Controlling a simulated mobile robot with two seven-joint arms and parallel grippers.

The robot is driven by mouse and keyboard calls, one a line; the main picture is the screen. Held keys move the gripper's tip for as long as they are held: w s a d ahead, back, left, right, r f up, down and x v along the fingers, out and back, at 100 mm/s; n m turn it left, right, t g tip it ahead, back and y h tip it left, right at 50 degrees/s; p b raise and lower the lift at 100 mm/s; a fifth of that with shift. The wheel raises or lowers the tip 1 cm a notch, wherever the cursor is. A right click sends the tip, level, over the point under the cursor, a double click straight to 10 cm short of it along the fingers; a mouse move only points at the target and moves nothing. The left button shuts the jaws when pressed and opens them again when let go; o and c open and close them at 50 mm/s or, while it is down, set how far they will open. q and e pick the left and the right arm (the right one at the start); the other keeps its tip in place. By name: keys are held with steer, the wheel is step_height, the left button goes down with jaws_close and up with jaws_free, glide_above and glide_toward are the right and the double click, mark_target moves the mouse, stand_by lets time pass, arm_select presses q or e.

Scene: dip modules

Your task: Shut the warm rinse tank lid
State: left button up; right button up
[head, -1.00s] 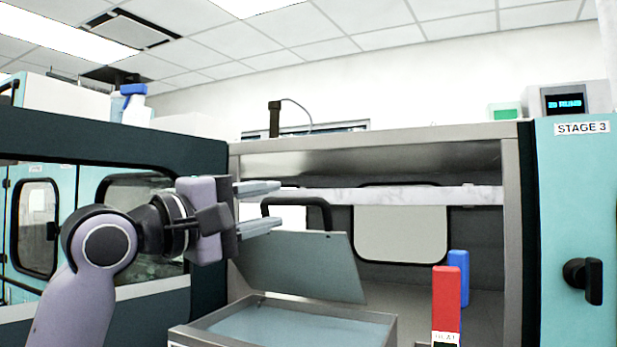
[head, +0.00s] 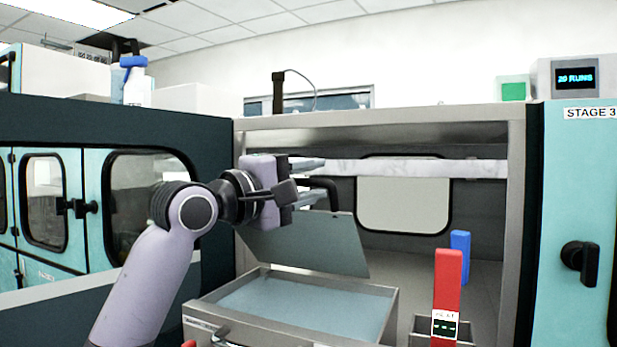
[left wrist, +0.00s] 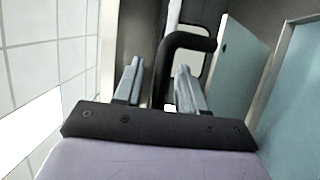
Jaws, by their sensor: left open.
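The rinse tank (head: 395,318) is a steel box with bluish liquid, standing in the bay. Its grey lid (head: 305,243) stands raised and tilted at the tank's back edge; it also shows in the left wrist view (left wrist: 236,75). A black bar handle (head: 327,182) sits on the lid's upper part. My left gripper (head: 330,178) is open at the handle, with its fingers on either side of it. In the left wrist view the black handle (left wrist: 188,41) runs down between my open fingers (left wrist: 157,68). Contact cannot be told. My right gripper is not in view.
A red block (head: 447,280) with a small display stands right of the tank, with a blue block (head: 460,258) behind it. The bay's steel frame (head: 515,220) and a pale crossbar (head: 430,168) bound the space. A teal STAGE 3 cabinet (head: 575,200) is at right.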

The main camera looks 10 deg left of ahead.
arm_select(q)
jaws_close()
steer(key=s+a+f+t+h+b, duration=0.1)
steer(key=s+f+b, duration=0.1)
steer(key=f+b, duration=0.1)
steer(key=s+f+m+h+b, duration=0.1)
steer(key=s+f+b, duration=0.2)
steer(key=b, duration=0.1)
steer(key=s+a+f+m+t+h+b, duration=0.1)
steer(key=s+f+b, duration=0.1)
steer(key=f+b, duration=0.1)
steer(key=shift+s+a+f+t, duration=0.3)
steer(key=shift+s+f, duration=0.1)
steer(key=shift+f, duration=0.15)
steer(key=shift+s+f, duration=0.15)
steer(key=shift+f, duration=0.2)
